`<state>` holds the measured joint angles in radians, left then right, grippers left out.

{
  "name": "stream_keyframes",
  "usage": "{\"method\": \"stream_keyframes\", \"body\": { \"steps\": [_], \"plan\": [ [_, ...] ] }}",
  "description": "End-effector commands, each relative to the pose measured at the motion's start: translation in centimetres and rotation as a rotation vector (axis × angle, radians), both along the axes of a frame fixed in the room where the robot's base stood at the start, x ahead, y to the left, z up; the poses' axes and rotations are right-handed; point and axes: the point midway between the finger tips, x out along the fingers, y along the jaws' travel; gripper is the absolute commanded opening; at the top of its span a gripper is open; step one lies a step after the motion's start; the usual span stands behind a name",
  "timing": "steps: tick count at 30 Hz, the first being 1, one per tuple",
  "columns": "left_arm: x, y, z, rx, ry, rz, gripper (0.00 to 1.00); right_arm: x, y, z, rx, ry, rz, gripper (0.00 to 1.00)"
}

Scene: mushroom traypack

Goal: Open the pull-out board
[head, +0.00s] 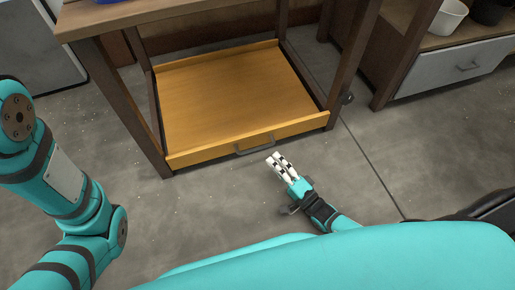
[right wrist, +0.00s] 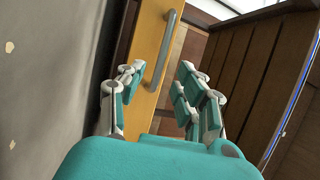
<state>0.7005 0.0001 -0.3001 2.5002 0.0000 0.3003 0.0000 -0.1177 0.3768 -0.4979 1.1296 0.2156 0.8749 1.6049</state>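The pull-out board (head: 225,85) is a yellow-orange wooden tray low in a brown wooden table frame. Its front panel (head: 205,151) runs between the two front legs, about level with them. A grey bar handle (head: 256,146) is on the panel; it also shows in the right wrist view (right wrist: 165,50). My right gripper (head: 278,160) is just in front of the handle, to its lower right. In the right wrist view its fingers (right wrist: 160,83) are apart and empty, with the handle beyond their tips and no visible contact. My left gripper is out of view.
The table top (head: 130,15) overhangs the board. A shelf unit with a grey drawer (head: 455,68) stands at the right, with a white pot (head: 447,17) on it. The grey floor (head: 215,205) in front of the board is clear.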

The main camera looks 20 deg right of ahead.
Motion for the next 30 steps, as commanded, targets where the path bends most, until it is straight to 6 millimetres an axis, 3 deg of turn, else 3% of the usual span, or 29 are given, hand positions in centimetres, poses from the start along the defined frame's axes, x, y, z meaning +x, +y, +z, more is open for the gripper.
{"method": "stream_keyframes", "body": {
  "steps": [12, 24, 30],
  "plan": [
    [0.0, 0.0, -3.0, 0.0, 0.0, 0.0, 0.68, 5.4, 2.5, 0.8, 0.001, -0.004, 0.0, 0.34],
    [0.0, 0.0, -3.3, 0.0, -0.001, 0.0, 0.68, 6.4, 3.0, 1.3, 0.0, -0.001, 0.0, 0.34],
    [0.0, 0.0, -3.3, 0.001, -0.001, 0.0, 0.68, 6.4, 3.0, 1.3, 0.0, -0.001, 0.0, 0.11]
  ]
}}
